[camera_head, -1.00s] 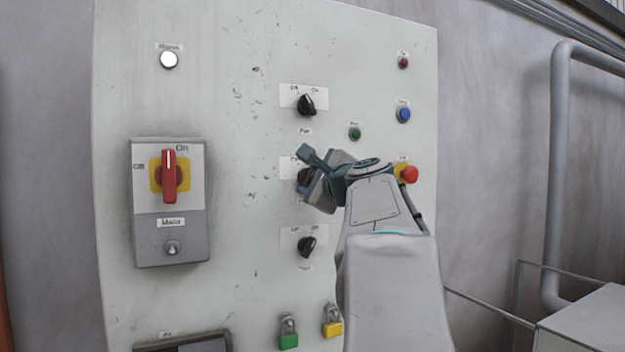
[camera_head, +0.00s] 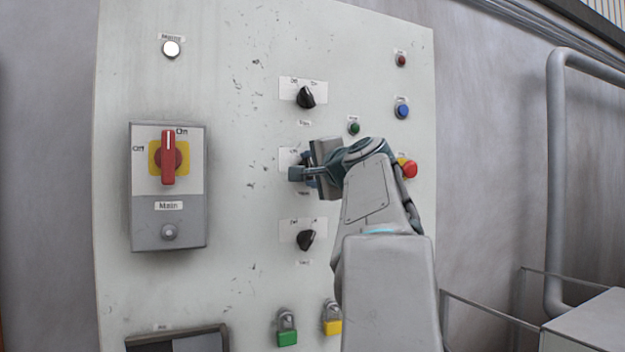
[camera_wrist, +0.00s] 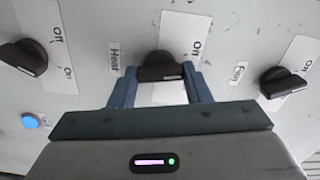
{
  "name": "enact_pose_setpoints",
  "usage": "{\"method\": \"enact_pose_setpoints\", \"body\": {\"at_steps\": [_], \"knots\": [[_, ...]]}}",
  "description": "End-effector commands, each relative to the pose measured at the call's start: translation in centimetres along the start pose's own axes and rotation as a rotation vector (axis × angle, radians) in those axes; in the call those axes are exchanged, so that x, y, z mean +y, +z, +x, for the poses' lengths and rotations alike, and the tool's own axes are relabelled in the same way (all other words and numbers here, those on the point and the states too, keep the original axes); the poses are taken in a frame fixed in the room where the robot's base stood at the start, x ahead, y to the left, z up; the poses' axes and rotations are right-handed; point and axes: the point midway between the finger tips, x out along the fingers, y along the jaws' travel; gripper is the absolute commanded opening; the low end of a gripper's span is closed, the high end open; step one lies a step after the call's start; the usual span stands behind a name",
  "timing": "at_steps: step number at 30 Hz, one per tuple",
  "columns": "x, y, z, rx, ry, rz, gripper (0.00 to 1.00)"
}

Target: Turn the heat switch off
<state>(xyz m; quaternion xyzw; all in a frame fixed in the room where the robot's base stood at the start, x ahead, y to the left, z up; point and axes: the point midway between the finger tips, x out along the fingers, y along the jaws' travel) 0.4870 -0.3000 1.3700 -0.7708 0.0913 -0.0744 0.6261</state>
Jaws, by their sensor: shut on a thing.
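In the head view my gripper (camera_head: 303,175) is at the middle switch plate and hides most of that knob.
Like knobs sit above (camera_head: 306,97) and below (camera_head: 306,240). The red main switch (camera_head: 168,157) is at left. A red button on a yellow base (camera_head: 410,169) is close to my arm at right. Green (camera_head: 287,338) and yellow (camera_head: 332,327) padlocks hang below.

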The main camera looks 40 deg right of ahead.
Motion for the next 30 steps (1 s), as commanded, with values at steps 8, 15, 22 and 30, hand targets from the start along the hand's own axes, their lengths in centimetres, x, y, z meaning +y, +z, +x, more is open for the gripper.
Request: {"method": "enact_pose_setpoints", "body": {"at_steps": [8, 15, 22, 30], "knots": [[0.2, 0.06, 0.02, -0.001, 0.001, -0.198, 0.21], [0.12, 0.02, 0.04, -0.001, 0.002, -0.294, 0.21], [0.08, 0.01, 0.03, -0.002, 0.002, -0.33, 0.21], [0.07, 0.01, 0.03, -0.002, 0.003, -0.334, 0.21]]}}
